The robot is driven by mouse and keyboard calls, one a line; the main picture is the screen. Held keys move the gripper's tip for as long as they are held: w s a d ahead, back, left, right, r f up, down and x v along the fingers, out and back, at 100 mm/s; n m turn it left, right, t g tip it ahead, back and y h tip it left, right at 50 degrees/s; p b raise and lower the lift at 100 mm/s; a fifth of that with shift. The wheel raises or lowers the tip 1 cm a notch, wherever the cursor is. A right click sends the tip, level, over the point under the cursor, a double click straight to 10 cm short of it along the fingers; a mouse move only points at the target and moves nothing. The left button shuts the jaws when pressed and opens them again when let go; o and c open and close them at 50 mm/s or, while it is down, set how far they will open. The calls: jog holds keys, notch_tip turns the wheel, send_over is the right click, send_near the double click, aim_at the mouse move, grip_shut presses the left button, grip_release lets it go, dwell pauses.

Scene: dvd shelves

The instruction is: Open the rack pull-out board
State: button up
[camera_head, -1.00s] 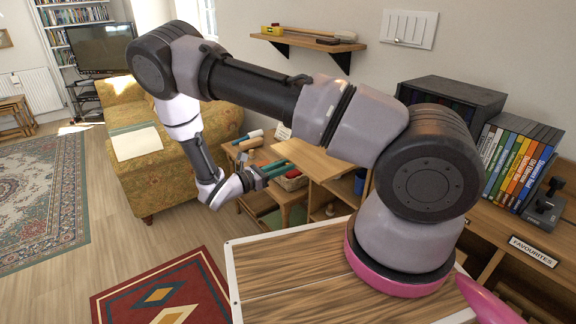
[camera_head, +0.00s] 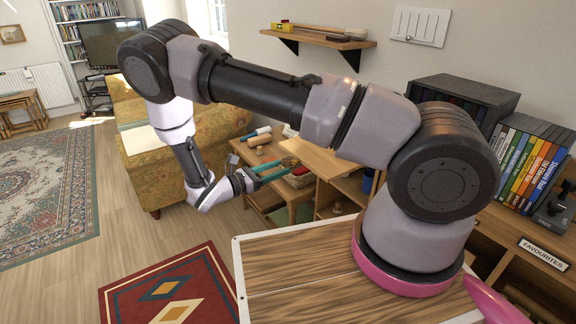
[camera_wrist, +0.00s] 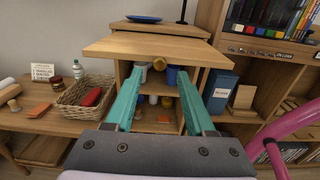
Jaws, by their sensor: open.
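The rack's pull-out board (camera_wrist: 150,46) is a light wooden panel across the upper middle of the wrist view, jutting forward above the open shelves. In the head view the light wooden board (camera_head: 318,160) lies right of my gripper. A round brass-coloured knob (camera_wrist: 160,63) shows just under the board's front edge, between my fingertips in the picture; I cannot tell whether it is fixed to the board. My gripper (camera_wrist: 160,75) has two teal fingers, spread apart and empty, pointing at the rack. In the head view my gripper (camera_head: 272,173) shows beside the low table.
A wicker basket (camera_wrist: 85,96) with a red item stands left on the wooden table. A blue binder (camera_wrist: 219,91) stands right of the rack. A blue plate (camera_wrist: 144,19) lies on top. Open floor and a red rug (camera_head: 170,288) lie left of my base.

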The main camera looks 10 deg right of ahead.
jog(key=v, duration=0.5)
jog(key=shift+a, duration=0.2)
jog(key=s+d+r+m+g+y, duration=0.1)
jog(key=d+r+m+g+y, duration=0.3)
jog(key=r, duration=0.3)
jog(key=s+d+r+m+g+y, duration=0.25)
jog(key=r+m, duration=0.25)
jog(key=r, duration=0.3)
jog(key=d+r+m+g+y, duration=0.2)
jog(key=d+r+m+y, duration=0.1)
jog(key=r+m+y, duration=0.3)
jog(key=s+d+r+m+t+y, duration=0.2)
jog(key=s+r+m+t+y, duration=0.1)
jog(key=r, duration=0.7)
jog(key=s+d+r+m+t+y, duration=0.3)
jog(key=s+r+m+t, duration=0.3)
jog(key=s+r+m, duration=0.2)
jog(key=v, duration=0.2)
jog(key=shift+s+r, duration=0.25)
jog(key=shift+r, duration=0.05)
